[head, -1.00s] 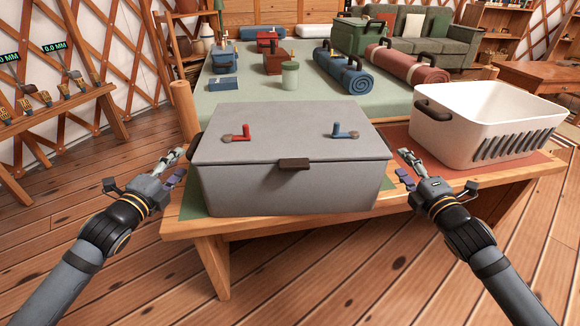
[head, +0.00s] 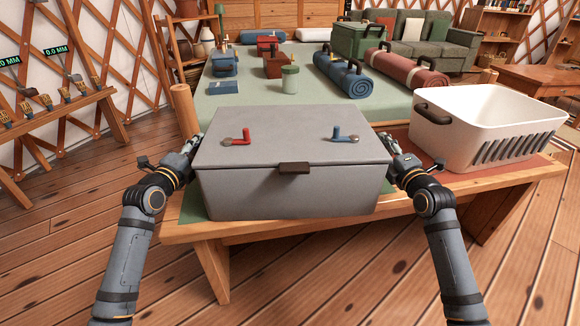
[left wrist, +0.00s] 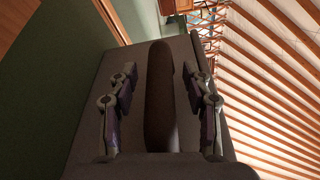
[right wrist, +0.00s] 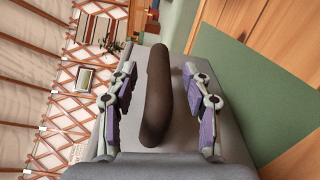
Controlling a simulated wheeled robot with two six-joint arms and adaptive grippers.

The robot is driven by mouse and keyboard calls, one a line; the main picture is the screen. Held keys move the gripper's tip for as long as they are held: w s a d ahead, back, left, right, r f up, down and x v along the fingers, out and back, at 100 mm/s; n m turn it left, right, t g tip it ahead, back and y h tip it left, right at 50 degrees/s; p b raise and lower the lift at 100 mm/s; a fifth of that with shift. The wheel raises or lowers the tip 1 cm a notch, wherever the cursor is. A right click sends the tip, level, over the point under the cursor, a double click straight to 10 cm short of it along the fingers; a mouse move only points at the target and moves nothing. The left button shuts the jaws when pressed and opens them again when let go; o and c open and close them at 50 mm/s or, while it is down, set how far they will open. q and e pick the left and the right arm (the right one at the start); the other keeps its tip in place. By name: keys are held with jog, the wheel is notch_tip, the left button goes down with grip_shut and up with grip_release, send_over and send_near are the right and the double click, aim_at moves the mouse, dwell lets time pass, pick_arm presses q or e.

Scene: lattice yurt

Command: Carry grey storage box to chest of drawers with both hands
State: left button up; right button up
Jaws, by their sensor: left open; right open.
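The grey storage box (head: 290,180) stands on a low wooden bench with its lid shut and a dark latch at its front. A red-handled item and a blue-handled item lie on its lid. My left gripper (head: 196,146) is at the box's left side; in the left wrist view its open fingers (left wrist: 160,100) stand on either side of a dark handle (left wrist: 160,95). My right gripper (head: 392,150) is at the right side; in the right wrist view its open fingers (right wrist: 160,105) stand on either side of the other dark handle (right wrist: 157,95).
A white basket (head: 480,125) stands on the bench (head: 270,232) right of the box. Behind is a low green platform (head: 225,105) with rolled mats, boxes and a jar. A tool rack (head: 60,120) stands at left. Wooden floor is open in front.

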pick_arm(q)
grip_shut()
pick_arm(e)
grip_shut()
